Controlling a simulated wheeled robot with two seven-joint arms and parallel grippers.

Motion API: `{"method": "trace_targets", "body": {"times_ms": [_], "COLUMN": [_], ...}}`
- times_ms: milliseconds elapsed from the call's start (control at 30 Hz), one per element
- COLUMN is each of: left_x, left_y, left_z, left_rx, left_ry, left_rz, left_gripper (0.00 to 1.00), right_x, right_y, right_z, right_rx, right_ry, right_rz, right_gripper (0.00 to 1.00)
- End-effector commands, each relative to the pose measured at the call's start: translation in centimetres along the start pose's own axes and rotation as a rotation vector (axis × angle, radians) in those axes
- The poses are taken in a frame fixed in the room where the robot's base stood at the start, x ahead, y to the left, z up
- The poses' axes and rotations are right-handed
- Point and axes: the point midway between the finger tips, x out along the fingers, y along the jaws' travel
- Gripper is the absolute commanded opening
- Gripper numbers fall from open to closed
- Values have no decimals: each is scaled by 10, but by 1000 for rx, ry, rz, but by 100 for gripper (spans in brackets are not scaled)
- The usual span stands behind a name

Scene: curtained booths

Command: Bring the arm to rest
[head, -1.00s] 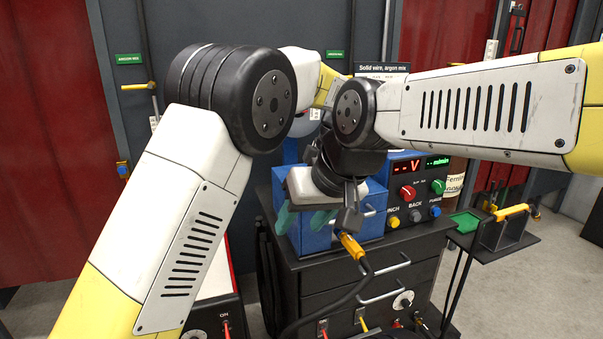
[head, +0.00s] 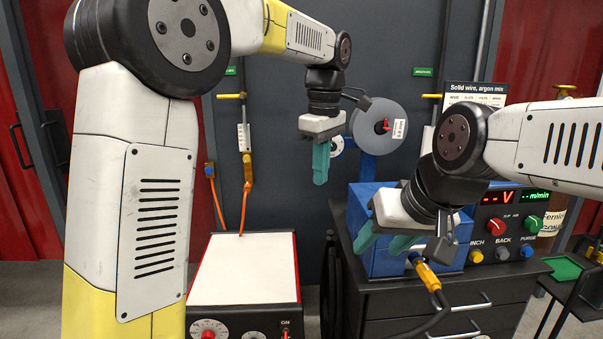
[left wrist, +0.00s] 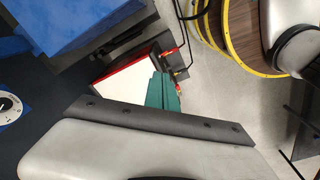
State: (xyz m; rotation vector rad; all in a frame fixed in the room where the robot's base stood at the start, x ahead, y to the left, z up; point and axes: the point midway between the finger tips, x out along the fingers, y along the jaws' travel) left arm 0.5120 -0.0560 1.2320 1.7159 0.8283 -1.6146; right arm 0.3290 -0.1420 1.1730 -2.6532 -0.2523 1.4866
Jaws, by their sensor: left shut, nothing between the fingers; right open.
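My left gripper (head: 321,163) hangs fingers down in front of the dark back panel, above and right of the white-topped red machine. Its teal fingers are together with nothing between them; they also show in the left wrist view (left wrist: 163,92). My right gripper (head: 381,246) is at the front of the blue box (head: 371,196) on the dark cabinet. Its teal fingers are spread apart. A yellow cable connector (head: 427,275) with a black cable is just right of it; I cannot tell whether they touch.
A wire spool (head: 365,125) stands behind, between the two grippers. The red machine (head: 298,262) with a white top stands lower left. A control panel (head: 507,222) with knobs is at the right. A small side shelf (head: 563,268) with a green pad is far right.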

Motion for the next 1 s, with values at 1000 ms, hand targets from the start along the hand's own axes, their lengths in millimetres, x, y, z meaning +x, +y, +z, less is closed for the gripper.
{"method": "trace_targets", "body": {"times_ms": [1000], "left_x": [54], "left_y": [-267], "left_z": [-46], "left_rx": [941], "left_ry": [368], "left_rz": [423], "left_gripper": [0], "right_x": [0], "right_y": [0], "right_z": [0], "right_rx": [0], "right_ry": [0], "right_rz": [0], "right_gripper": [50]}}
